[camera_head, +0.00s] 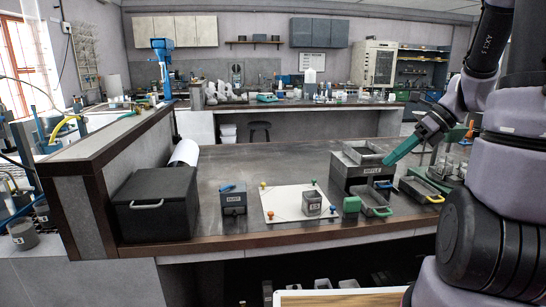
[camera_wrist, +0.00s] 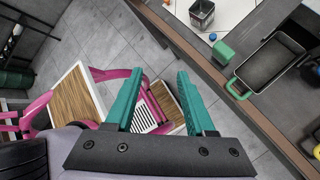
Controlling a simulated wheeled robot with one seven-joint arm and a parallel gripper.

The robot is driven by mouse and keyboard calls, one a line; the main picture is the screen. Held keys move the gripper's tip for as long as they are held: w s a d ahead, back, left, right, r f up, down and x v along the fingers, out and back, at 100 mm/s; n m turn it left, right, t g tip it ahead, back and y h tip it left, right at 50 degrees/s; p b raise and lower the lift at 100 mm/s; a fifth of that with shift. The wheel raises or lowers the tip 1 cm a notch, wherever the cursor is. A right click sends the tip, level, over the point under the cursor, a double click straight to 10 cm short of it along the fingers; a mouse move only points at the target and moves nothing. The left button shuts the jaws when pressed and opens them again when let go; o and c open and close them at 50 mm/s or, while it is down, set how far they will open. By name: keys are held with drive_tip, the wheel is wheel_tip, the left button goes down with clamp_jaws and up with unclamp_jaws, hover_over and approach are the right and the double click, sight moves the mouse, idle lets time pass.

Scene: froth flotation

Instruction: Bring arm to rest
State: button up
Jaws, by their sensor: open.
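My gripper (camera_head: 408,144) shows at the right of the head view, above the right part of the dark bench (camera_head: 265,160). In the wrist view my gripper (camera_wrist: 160,73) has its two teal fingers wide apart. Nothing is between them, and the floor shows through the gap. My bent arm fills the right edge of the head view and hides part of the bench's right end.
A grey riffle box (camera_head: 350,172) stands close to the gripper. A green-handled pan (camera_head: 377,199) and a yellow-handled pan (camera_head: 412,189) lie nearby. A white sheet (camera_head: 282,201) bears a grey container (camera_head: 312,204). A black box (camera_head: 155,205) stands left.

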drive_tip(key=s+a+r+n+t+h, duration=0.3)
drive_tip(key=s+r+n, duration=0.2)
drive_tip(key=n, duration=0.6)
drive_tip(key=s+a+r+n+t+h, duration=0.2)
drive_tip(key=s+r+n, duration=0.3)
drive_tip(key=r+n, duration=0.5)
drive_tip(key=shift+a+r+n+t+h, duration=0.2)
drive_tip(key=shift+a+n+t+h, duration=0.3)
drive_tip(key=shift+n, duration=0.4)
